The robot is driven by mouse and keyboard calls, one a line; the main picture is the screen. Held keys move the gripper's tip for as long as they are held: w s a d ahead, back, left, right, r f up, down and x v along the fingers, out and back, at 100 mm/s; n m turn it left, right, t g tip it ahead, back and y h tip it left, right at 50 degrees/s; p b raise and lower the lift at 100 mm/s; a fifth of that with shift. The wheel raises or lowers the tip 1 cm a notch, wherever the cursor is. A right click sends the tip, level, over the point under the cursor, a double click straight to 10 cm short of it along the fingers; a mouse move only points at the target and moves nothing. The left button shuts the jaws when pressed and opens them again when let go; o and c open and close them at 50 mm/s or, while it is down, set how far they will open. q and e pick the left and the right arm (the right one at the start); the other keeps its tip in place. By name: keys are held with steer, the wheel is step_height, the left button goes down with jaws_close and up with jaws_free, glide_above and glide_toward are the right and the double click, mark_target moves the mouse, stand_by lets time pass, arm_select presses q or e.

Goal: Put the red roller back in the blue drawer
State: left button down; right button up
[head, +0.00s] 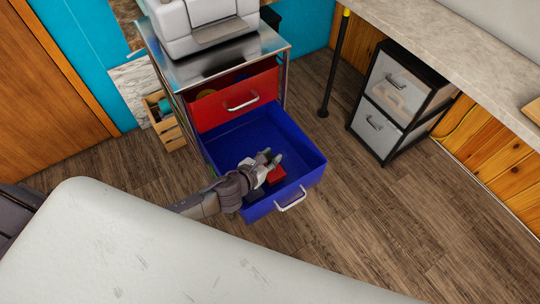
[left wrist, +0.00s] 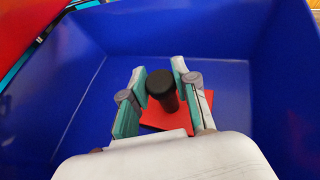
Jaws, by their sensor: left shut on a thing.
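The blue drawer (head: 309,158) is pulled out of the metal cart, below a red drawer. My left gripper (head: 267,158) reaches into the blue drawer's opening from the left. The red roller (head: 277,175) shows at its fingers, within the drawer's outline. In the left wrist view, my left gripper (left wrist: 158,72) is shut on the roller's black handle (left wrist: 161,83), which stands up between the fingers. The roller's red, flat-looking part (left wrist: 231,108) lies below, over the blue drawer floor (left wrist: 95,120). Whether it touches the floor I cannot tell. My right gripper is not in view.
The red drawer (head: 222,103) above is partly open, with things inside. A grey-white machine (head: 200,25) stands on the cart. A wooden crate (head: 172,135) is left of it, a black-framed drawer unit (head: 393,100) right. A pale surface (head: 150,260) fills the foreground.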

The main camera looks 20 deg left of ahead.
arm_select(q)
steer(key=shift+f+b, duration=0.4)
steer(key=shift+f, duration=0.3)
stand_by(0.4)
steer(key=shift+r, duration=0.15)
steer(key=c, duration=0.8)
jaws_free()
steer(key=shift+s+a, duration=0.1)
steer(key=shift+s, duration=0.05)
